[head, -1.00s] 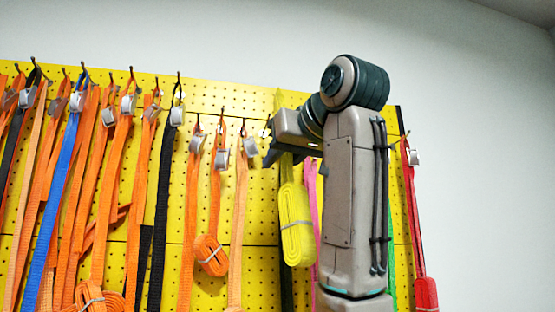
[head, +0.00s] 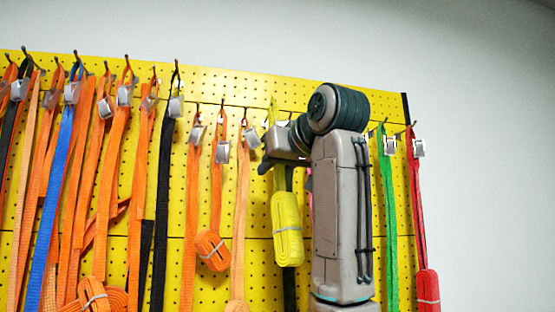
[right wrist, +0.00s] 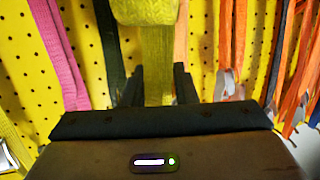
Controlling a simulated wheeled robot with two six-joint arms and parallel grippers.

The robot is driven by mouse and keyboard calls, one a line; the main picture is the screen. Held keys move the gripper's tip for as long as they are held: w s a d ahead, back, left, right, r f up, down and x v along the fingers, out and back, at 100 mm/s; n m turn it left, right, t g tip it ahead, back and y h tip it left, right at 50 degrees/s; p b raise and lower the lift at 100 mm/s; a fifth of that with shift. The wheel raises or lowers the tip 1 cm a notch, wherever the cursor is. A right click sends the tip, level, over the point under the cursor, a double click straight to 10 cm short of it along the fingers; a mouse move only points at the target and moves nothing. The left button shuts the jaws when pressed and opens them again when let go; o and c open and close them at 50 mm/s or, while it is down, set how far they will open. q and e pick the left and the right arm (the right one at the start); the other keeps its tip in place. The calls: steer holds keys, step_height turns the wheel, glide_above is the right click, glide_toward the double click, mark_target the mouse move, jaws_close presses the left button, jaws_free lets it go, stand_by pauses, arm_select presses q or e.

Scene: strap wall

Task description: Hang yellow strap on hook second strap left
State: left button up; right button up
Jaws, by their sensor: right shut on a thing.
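The yellow strap (head: 287,228) hangs from my right gripper (head: 274,166), its lower part folded into a bundle. A narrow upper length of it rises above the jaws in front of the pegboard. In the right wrist view the yellow strap (right wrist: 158,60) runs between the two dark fingers (right wrist: 157,88), which are shut on it. The hook nearest the strap's top is too small to make out, so I cannot tell whether the strap touches one. My left gripper is out of view.
The yellow pegboard (head: 345,101) carries several hanging straps. Orange straps (head: 241,215) hang close to the left; a green strap (head: 389,220) and a red strap (head: 418,215) hang to the right. A dark strap and a pink strap (right wrist: 60,55) hang behind my arm.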

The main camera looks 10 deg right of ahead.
steer(key=shift+w+p, duration=0.4)
steer(key=shift+w, duration=0.4)
arm_select(q)
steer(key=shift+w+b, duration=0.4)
steer(key=shift+b, duration=0.15)
arm_select(e)
steer(key=shift+w+d+f, duration=0.1)
steer(key=shift+w+f, duration=0.55)
steer(key=shift+f, duration=0.1)
steer(key=o, duration=1.1)
steer(key=b+v, duration=0.6)
steer(key=v, duration=0.4)
steer(key=shift+s+f, duration=0.1)
steer(key=shift+f, duration=0.05)
steer(key=shift+s, duration=0.3)
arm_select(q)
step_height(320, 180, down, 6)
